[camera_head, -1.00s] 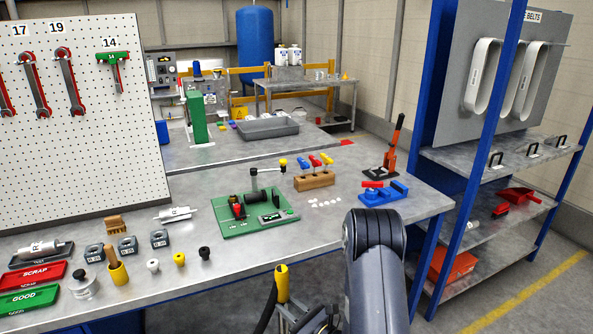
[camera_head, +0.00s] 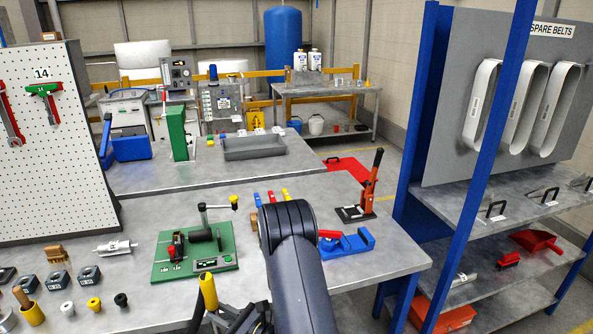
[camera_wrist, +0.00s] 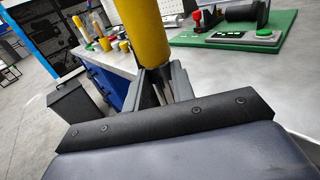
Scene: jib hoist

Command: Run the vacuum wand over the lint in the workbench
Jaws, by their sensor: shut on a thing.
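The vacuum wand shows as a yellow handle (camera_head: 209,292) at the bench's front edge, with a dark hose hanging at its left. It also fills the top middle of the wrist view (camera_wrist: 147,38). My gripper (camera_wrist: 157,84) is shut on this handle; its fingers sit either side of it. The wand's nozzle is not clearly visible. The grey workbench (camera_head: 138,218) lies beyond and beside the wand. The white lint seen earlier on the bench is hidden now, apparently behind my arm.
A green board with a fixture (camera_head: 165,273) stands just beyond the wand. A blue tool (camera_head: 345,244) and an orange-handled press (camera_head: 370,185) are to the right of my arm. A blue-framed shelf (camera_head: 470,215) stands at the right. A pegboard (camera_head: 60,150) stands at the left.

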